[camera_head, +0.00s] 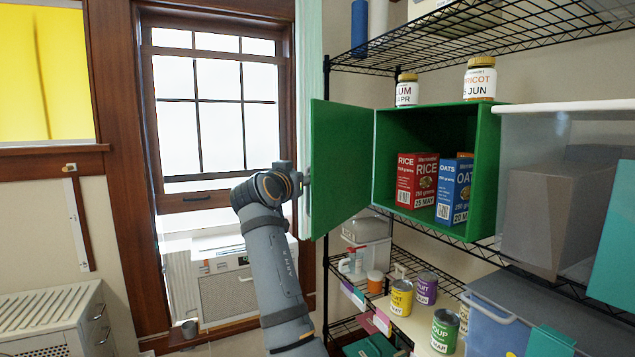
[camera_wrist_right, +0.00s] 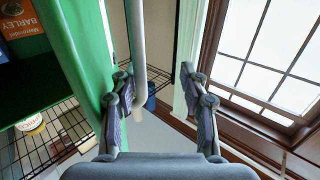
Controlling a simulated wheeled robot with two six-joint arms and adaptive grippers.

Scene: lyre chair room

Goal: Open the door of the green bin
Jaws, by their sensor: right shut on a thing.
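The green bin (camera_head: 490,150) stands on the wire shelf in the head view, with a box of rice (camera_head: 417,180) and a box of oats (camera_head: 454,190) inside. Its green door (camera_head: 340,150) stands wide open, swung out to the left. My right gripper (camera_head: 301,182) is at the outer face of the door, near its free edge. In the right wrist view the pale bar handle (camera_wrist_right: 138,45) runs down between the fingers of the gripper (camera_wrist_right: 160,95), close to the left finger, and the gripper is shut on it. The green door (camera_wrist_right: 75,60) shows left of the fingers. My left gripper is out of view.
Jars labelled plum (camera_head: 406,92) and apricot (camera_head: 480,82) stand on top of the bin. A clear container (camera_head: 560,150) stands right of it. Cans (camera_head: 401,297) and boxes fill the lower shelf. A window (camera_head: 215,100) is behind my arm, left of the door.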

